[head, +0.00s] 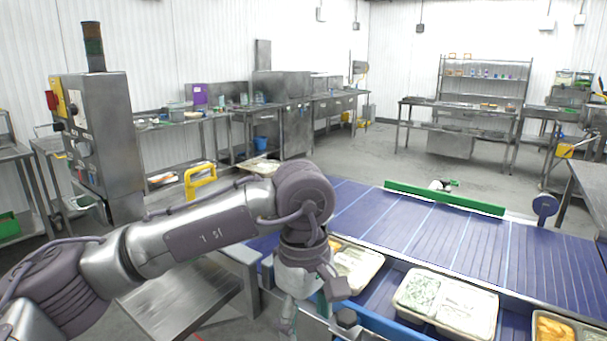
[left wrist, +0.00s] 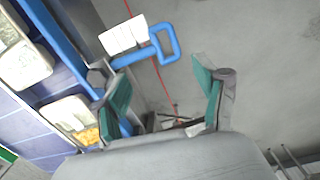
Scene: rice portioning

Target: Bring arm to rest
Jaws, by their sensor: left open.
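My left arm comes in from the left in the head view and bends down at the near edge of the conveyor. My left gripper (head: 306,312) points down there. In the left wrist view my left gripper (left wrist: 162,92) has its green-padded fingers spread, with nothing between them but floor and parts of the frame below. My right arm and gripper do not show in either view.
The blue conveyor (head: 430,231) carries food trays along its near side: one (head: 376,271) beside my gripper, one (head: 449,307) in the middle, one (head: 537,330) at right. A blue handle (left wrist: 165,40) shows below my gripper. A metal cabinet (head: 109,140) stands at left.

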